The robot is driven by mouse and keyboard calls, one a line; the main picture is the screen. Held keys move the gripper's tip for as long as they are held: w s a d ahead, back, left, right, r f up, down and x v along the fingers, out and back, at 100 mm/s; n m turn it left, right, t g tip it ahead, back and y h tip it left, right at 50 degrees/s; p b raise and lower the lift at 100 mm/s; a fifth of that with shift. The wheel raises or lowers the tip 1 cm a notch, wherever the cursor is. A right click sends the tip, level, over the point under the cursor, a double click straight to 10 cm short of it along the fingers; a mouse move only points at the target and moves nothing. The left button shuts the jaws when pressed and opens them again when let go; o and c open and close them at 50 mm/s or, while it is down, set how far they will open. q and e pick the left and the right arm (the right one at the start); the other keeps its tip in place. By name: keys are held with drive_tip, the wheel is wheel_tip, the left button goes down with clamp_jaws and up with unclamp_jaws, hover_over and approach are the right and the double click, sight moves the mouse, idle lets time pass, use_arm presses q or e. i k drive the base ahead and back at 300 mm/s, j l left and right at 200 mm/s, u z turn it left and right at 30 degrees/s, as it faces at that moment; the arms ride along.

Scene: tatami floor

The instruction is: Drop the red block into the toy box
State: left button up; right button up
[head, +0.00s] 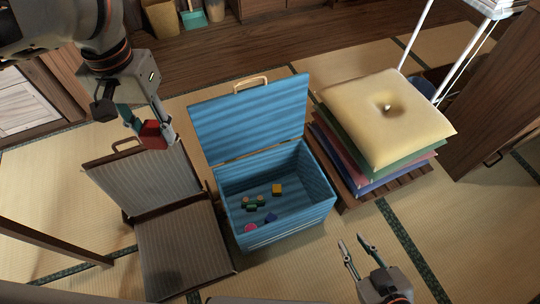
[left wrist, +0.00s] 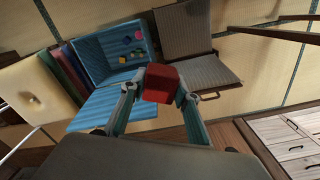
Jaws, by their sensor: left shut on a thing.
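The red block (head: 152,134) is held in the air between the fingers of my left gripper (head: 148,124). In the head view it shows above the grey folding chair, left of the toy box. The block also shows close up in the left wrist view (left wrist: 161,84), with a finger on each side. The blue toy box (head: 322,204) stands open on the tatami, its lid (head: 245,112) raised at the back. Several small coloured toys, including a yellow block (head: 277,189), lie on its floor. My right gripper (head: 352,240) is open and empty, right of the box's front.
A grey legless chair (head: 180,245) stands left of the box. A stack of cushions topped by a yellow one (head: 385,115) sits on a wooden slatted base right of the box. A wooden cabinet stands at far right. Tatami in front is clear.

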sight(279, 214)
drive_tip(key=i+l+u, duration=0.15)
drive_tip(key=l, duration=0.2)
drive_tip(key=i+l+u, duration=0.15)
drive_tip(key=l, duration=0.2)
drive_tip(key=i+l+u, duration=0.15)
drive_tip(key=l, duration=0.25)
